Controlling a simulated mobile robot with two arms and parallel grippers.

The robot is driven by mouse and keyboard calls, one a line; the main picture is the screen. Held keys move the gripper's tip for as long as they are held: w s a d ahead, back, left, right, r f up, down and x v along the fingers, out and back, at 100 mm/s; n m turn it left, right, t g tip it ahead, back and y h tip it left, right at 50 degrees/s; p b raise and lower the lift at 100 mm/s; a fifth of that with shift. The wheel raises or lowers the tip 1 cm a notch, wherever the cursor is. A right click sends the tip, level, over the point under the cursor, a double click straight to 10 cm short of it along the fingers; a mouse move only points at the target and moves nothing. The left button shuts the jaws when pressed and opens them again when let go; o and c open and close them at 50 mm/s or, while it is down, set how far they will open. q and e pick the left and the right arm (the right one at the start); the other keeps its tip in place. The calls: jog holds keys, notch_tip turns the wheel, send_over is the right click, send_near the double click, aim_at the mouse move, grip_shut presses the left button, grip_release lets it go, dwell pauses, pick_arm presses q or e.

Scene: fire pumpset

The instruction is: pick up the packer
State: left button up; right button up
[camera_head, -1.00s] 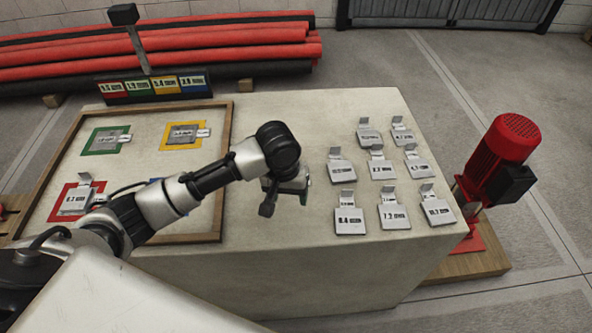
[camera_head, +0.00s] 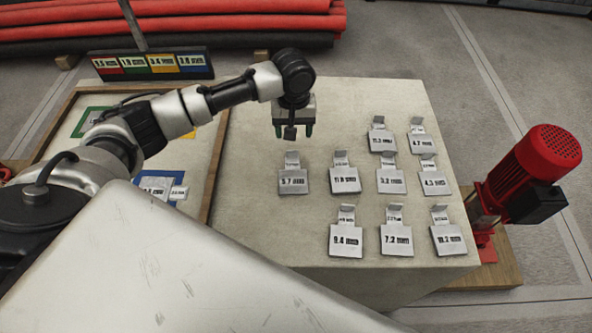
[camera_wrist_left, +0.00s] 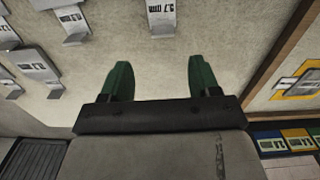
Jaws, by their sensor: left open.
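Several grey metal packers with bent-up tabs and printed mm labels lie on the pale table. The nearest to my left gripper (camera_head: 293,130) is the 5.7 mm packer (camera_head: 292,182), at the left end of the middle row. The gripper is open and empty, pointing down beyond that packer in the head view, apart from it. In the left wrist view, the green fingertips (camera_wrist_left: 160,70) are spread, with the 5.7 mm packer (camera_wrist_left: 162,20) ahead, between their lines. Other packers include 9.4 mm (camera_head: 346,240), 7.2 mm (camera_head: 396,241) and 10.2 mm (camera_head: 447,240). My right gripper is out of view.
A wooden-framed board (camera_head: 214,185) with coloured outlines lies left, partly hidden by my arm; a packer (camera_head: 155,187) sits at its blue outline. A label stand (camera_head: 152,63) rises behind it. A red pump motor (camera_head: 535,170) stands right of the table (camera_head: 250,225).

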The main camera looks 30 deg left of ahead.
aim_at(292, 151)
pick_arm(q)
jog(key=shift+s+f, duration=0.2)
jog(key=shift+f, duration=1.15)
jog(key=f, duration=0.4)
jog(key=shift+s+f, duration=0.15)
jog(key=shift+s, duration=0.25)
jog(key=shift+f, duration=0.4)
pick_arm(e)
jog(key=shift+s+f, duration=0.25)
pick_arm(q)
jog(key=shift+c, duration=0.2)
jog(key=c, duration=1)
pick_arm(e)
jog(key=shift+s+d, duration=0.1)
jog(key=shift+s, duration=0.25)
